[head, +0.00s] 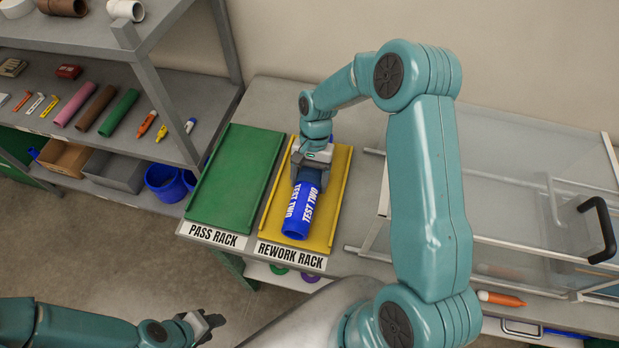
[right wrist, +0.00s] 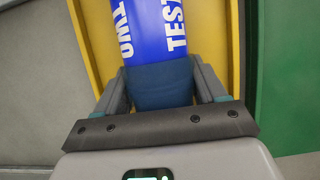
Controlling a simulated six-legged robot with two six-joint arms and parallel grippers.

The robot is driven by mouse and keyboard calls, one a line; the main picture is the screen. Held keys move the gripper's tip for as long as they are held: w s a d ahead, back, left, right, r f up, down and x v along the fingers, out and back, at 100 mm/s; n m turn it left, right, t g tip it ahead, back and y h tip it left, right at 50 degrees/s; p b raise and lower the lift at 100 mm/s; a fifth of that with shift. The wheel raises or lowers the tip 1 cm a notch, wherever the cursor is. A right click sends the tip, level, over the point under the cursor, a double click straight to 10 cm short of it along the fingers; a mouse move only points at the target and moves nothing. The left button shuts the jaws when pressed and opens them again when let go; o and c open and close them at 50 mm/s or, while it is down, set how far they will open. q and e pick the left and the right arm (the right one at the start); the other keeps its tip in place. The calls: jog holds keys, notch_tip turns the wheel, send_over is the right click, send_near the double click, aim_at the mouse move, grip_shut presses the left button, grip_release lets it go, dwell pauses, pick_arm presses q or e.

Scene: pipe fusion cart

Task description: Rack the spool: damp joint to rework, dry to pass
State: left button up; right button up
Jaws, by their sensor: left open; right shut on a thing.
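The spool (head: 300,212) is a blue pipe piece with white lettering that reads "TEST TWO" and other words partly hidden. It lies lengthwise in the yellow rework rack (head: 335,200). My right gripper (head: 308,180) is shut around the spool's far end, over a darker blue band. In the right wrist view the spool (right wrist: 160,25) runs between the two fingers (right wrist: 162,88), over the yellow rack. The green pass rack (head: 232,180) is empty, just left of the rework rack. My left gripper (head: 205,325) is open and empty at the lower left, away from the racks.
A clear-walled tank (head: 540,180) with a black handle stands right of the racks. An orange marker (head: 500,299) lies at the bench front. A shelf unit (head: 90,75) with coloured pipes and markers stands at the left.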

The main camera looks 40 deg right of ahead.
jog(key=o, duration=1.4)
jog(key=shift+w+d+r, duration=0.15)
jog(key=shift+w+r, duration=0.05)
jog(key=shift+r, duration=0.15)
jog(key=b+v, duration=0.3)
jog(key=v, duration=1.2)
jog(key=shift+r, duration=0.3)
jog(key=shift+s, duration=0.1)
